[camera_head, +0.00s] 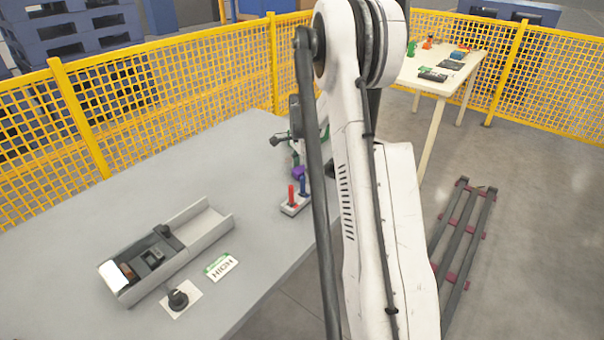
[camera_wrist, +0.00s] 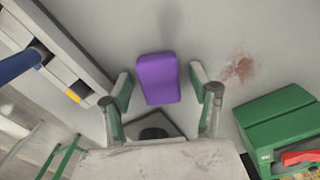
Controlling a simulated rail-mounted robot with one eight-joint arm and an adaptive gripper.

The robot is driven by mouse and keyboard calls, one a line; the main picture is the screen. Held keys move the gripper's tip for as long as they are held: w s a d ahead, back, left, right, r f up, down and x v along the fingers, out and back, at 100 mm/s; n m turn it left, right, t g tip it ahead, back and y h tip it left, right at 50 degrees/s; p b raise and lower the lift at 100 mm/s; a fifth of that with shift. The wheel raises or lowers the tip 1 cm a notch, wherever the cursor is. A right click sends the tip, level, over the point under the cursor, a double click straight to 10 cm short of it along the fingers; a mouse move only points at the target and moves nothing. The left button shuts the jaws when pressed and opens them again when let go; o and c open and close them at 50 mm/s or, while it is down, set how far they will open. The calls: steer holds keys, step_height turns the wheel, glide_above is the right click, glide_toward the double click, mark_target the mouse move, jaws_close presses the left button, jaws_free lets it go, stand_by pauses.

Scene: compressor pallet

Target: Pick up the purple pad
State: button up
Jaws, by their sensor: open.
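The purple pad (camera_wrist: 158,79) lies on the grey table in the wrist view, just beyond and between my fingertips. In the head view a small part of the purple pad (camera_head: 298,172) shows beside my arm. My gripper (camera_wrist: 158,88) is open, with one green-and-grey finger on each side of the pad and nothing held. A gap shows on both sides of the pad. In the head view my arm hides most of the gripper.
A holder with red and blue handles (camera_head: 296,203) stands near the pad. A green box (camera_wrist: 280,125) with a red part is at the right of the wrist view. A grey tray (camera_head: 215,222) and a HIGH card (camera_head: 221,266) lie on the table (camera_head: 120,215). Yellow fencing (camera_head: 150,90) stands behind.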

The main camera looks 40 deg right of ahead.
mark_target(302, 169)
steer(key=c, duration=1.1)
steer(key=shift+r, duration=0.1)
steer(key=shift+r, duration=0.1)
steer(key=shift+r, duration=0.6)
step_height(302, 169, up, 3)
steer(key=shift+r, duration=0.1)
steer(key=a+r+p, duration=0.1)
steer(key=a+r, duration=0.5)
steer(key=a, duration=0.5)
steer(key=shift+a+r, duration=0.2)
steer(key=shift+a, duration=0.1)
